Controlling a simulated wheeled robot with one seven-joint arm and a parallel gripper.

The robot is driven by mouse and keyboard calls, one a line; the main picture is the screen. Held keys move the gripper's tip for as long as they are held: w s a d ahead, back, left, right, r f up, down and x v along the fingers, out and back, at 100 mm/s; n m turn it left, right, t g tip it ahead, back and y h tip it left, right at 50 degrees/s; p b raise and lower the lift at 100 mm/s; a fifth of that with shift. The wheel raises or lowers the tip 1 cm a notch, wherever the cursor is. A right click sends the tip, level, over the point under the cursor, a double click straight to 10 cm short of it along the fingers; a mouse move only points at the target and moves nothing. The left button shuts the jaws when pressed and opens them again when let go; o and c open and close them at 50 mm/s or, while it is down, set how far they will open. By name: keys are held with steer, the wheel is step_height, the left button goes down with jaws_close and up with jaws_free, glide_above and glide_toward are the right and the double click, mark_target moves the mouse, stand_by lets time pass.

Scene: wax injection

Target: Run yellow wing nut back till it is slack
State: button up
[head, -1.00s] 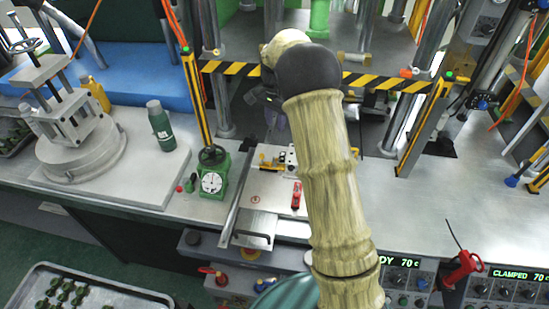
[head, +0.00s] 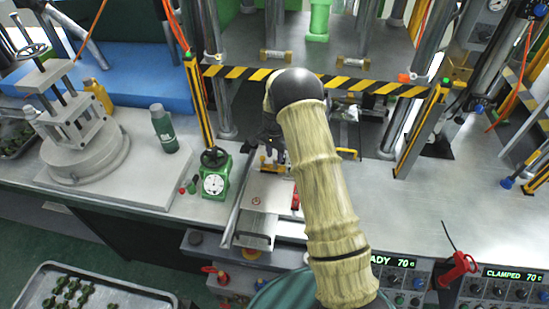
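A small yellow part, which looks like the yellow wing nut (head: 273,168), sits at the back of the metal mould plate (head: 258,222) on the bench. My gripper (head: 270,150) is dark and small in the head view, pointing down just above the yellow part. My arm crosses the middle of the picture and hides the right side of the plate. A red part (head: 296,201) shows only partly beside my arm. Whether the fingers touch the wing nut, or are open or shut, is too small to tell.
A green dial gauge (head: 214,180) stands close left of the plate. The press with its striped bar (head: 240,72) rises behind. A green bottle (head: 163,128) and a round-based clamp (head: 85,155) are further left. The bench right of my arm is mostly clear.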

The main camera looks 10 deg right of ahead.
mark_target(275, 162)
steer(key=shift+f+p, duration=0.3)
steer(key=shift+f, duration=1.4)
steer(key=shift+c, duration=0.2)
jaws_close()
steer(key=shift+f+n+b, duration=0.1)
steer(key=shift+n+b, duration=0.25)
steer(key=shift+n, duration=0.05)
